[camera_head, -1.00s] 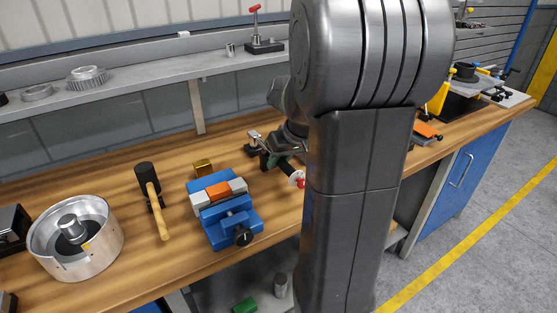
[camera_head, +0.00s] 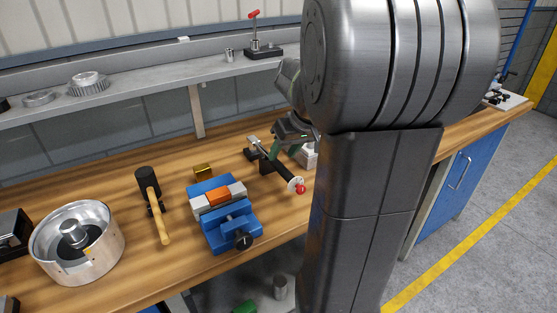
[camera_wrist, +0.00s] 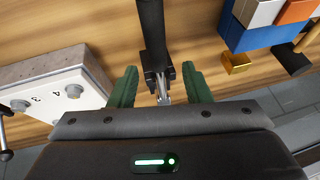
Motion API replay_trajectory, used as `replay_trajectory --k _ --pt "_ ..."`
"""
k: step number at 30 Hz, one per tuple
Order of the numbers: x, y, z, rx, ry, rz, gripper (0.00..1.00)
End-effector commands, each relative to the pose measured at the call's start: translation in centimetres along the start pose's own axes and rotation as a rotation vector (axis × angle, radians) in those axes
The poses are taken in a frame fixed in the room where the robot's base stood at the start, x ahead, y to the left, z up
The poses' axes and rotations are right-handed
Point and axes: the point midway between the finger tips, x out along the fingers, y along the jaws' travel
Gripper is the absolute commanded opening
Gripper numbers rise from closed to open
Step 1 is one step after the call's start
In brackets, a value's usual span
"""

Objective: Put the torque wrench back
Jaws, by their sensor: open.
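The torque wrench (camera_head: 271,166) appears as a long black tool with a red and white end, lying on the wooden bench to the right of the blue vise. Its silver end is near a small dark block. In the wrist view the wrench's black shaft (camera_wrist: 151,30) runs down from the top to a dark fitting and a silver tip between my fingers. My gripper (camera_wrist: 160,72) is open, with green fingers on either side of the tool and gaps to it. In the head view my gripper (camera_head: 276,143) is just above the wrench, partly hidden by my arm.
The blue vise (camera_head: 228,223) with an orange piece stands left of the wrench, a brass block (camera_head: 203,171) behind it. A mallet (camera_head: 154,206) and a round metal housing (camera_head: 103,246) lie further left. A pale block with numbered bolts (camera_wrist: 56,88) is close beside my gripper.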

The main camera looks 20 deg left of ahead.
Motion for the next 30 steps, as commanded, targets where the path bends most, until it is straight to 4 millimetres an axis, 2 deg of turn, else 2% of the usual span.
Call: replay_trajectory --k 1,6,12,25,30 --pt "-1.4 0.1 -0.1 0.001 0.004 0.003 0.44" --pt "-4.7 0.1 0.0 0.000 0.002 0.003 0.44" --pt "-6.8 0.0 0.0 -0.001 0.000 0.001 0.44" --pt "-7.0 0.0 0.0 0.000 -0.002 0.000 0.44" --pt "-5.5 0.0 0.1 0.000 -0.005 -0.002 0.44"
